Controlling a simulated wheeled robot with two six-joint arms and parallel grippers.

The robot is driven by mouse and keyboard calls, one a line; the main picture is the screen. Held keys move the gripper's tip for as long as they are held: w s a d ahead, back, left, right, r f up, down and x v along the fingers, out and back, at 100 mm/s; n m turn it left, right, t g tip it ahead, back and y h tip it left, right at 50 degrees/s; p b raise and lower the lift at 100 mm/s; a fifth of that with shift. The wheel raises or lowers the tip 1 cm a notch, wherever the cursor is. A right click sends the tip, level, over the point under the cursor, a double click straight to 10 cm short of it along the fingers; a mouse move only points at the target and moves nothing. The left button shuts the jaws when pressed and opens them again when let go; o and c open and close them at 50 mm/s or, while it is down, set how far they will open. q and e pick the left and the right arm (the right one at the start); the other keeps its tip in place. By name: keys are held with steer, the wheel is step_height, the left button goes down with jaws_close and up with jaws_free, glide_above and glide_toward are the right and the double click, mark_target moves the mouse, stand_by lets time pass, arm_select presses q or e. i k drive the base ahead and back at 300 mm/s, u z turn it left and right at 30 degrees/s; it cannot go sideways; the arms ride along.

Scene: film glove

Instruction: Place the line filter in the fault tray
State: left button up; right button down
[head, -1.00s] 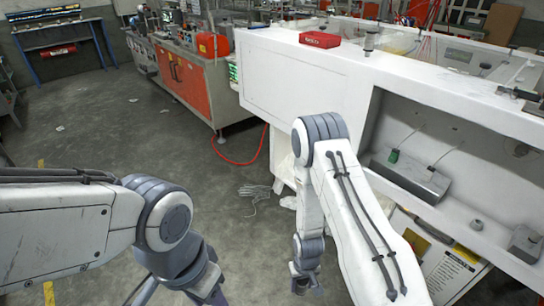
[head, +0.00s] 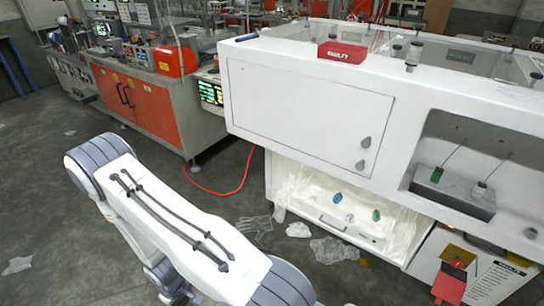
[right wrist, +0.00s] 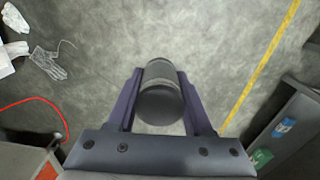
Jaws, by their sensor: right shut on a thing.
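A short grey cylinder (right wrist: 160,102) with a darker end, which looks like the line filter, is between the purple fingers of my right gripper (right wrist: 160,72) in the right wrist view. The gripper is shut on it and holds it above the floor. In the head view my right arm crosses the lower left, but its gripper is out of the picture. The fault tray (head: 341,53), a small red box with white lettering, sits on the white cabinet's top near its front edge, well apart from the cylinder. My left gripper is not in view.
The white cabinet (head: 290,105) fills the right side. Small dark cylinders (head: 413,54) stand on its top, right of the tray. A workbench with orange doors (head: 140,105) stands at the left. A red hose (head: 215,192) and crumpled clear gloves (head: 333,250) lie on the floor.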

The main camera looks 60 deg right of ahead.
mark_target(341, 57)
steer(key=z, duration=0.15)
steer(key=i, duration=1.15)
steer(key=z, duration=1.55)
steer(key=i, duration=0.9)
steer(key=z, duration=0.9)
